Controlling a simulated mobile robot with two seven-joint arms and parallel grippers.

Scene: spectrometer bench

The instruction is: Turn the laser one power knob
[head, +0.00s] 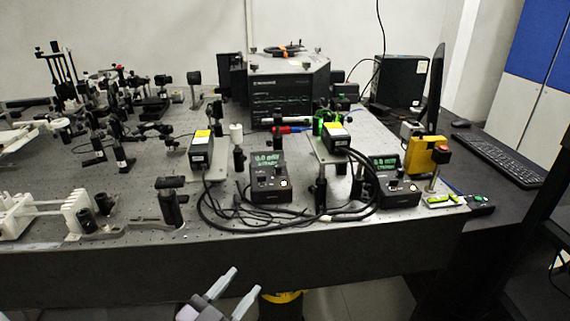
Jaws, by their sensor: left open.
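Two black laser control boxes stand near the front edge of the bench, each with a green lit display: a left box (270,190) and a right box (398,192). Small controls show on their front faces, but the knobs are too small to make out clearly. I cannot tell which box belongs to laser one. A laser head with a yellow label (201,155) stands left of the left box, and another (336,138) stands between the boxes. My left gripper (243,284) is open and empty, low in front of the bench, apart from both boxes. My right gripper is not in view.
Black cables (232,217) loop across the bench between the boxes. A yellow block with a red button (427,156) stands behind the right box. A large black instrument (288,88) is at the back. Optics mounts crowd the left. A keyboard (487,160) lies at right.

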